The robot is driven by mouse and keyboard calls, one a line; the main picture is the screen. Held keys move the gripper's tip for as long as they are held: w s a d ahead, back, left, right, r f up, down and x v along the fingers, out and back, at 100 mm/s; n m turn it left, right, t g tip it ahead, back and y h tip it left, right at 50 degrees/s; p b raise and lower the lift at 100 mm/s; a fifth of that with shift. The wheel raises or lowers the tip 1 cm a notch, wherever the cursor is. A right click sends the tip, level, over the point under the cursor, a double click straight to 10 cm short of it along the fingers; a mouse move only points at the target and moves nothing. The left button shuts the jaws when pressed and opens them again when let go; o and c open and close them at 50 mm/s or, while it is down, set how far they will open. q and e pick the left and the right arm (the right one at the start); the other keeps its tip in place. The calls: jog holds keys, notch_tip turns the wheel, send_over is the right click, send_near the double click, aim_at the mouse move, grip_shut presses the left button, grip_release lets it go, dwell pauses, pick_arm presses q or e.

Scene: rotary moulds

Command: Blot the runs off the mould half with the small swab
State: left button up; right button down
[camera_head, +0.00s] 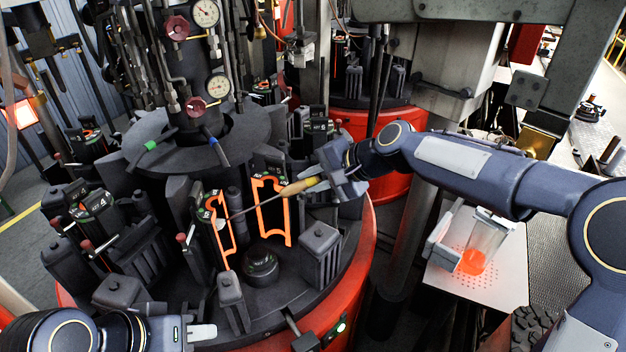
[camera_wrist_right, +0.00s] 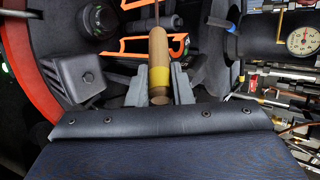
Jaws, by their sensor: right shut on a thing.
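My right gripper (camera_head: 322,180) is shut on the wooden handle of the small swab (camera_head: 300,187). In the right wrist view the two fingers of my right gripper (camera_wrist_right: 161,88) close on the handle (camera_wrist_right: 158,55) by its yellow band. The swab's thin rod runs left and down to a pale tip close to the left mould half (camera_head: 205,222), which has a glowing orange edge. I cannot tell whether the tip touches it. Another orange-edged mould half (camera_head: 270,212) stands to its right. Runs are too small to make out. My left gripper (camera_head: 202,332) is low at the left, away from the moulds; its jaws are unclear.
The dark round table has a red rim (camera_head: 350,275) and carries several more mould stations. A dark block (camera_head: 321,255) stands front right of the open mould. A central column with gauges (camera_head: 217,87) rises behind.

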jog(key=shift+r+p, duration=0.8)
jog(key=shift+r, duration=0.3)
notch_tip(320, 180, down, 11)
jog(key=b, duration=0.8)
jog(key=shift+r, duration=0.2)
dwell(0.4)
jog(key=d+b, duration=0.1)
jog(key=d, duration=0.4)
jog(key=shift+w, duration=0.15)
dwell(0.4)
jog(key=shift+d, duration=0.1)
